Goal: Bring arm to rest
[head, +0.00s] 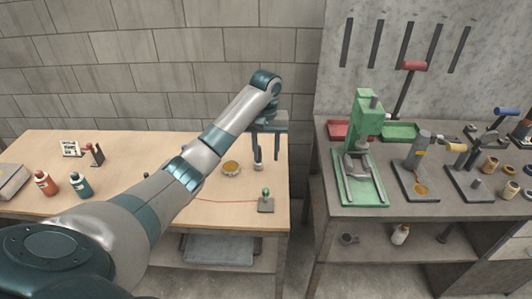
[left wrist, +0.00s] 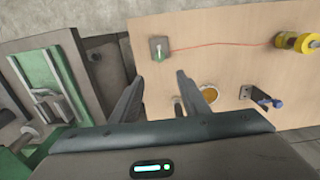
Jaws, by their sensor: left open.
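My left arm reaches across the light wood table (head: 270,222) from the lower left. My left gripper (head: 268,155) is open and points down over the table's right part, near the back edge. In the left wrist view, its two fingers (left wrist: 158,82) are spread with nothing held between them. A small grey post (head: 258,167) stands on the table just below the fingers in the head view; I cannot tell whether they touch it. My right arm and gripper are not in view.
A round dish with amber contents (head: 231,168) and a green-topped post (head: 266,201) with a red wire are close by. Red (head: 45,183) and teal (head: 79,185) bottles stand at left. A grey bench (head: 330,208) with a green press (head: 366,125) is at right, beyond a gap.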

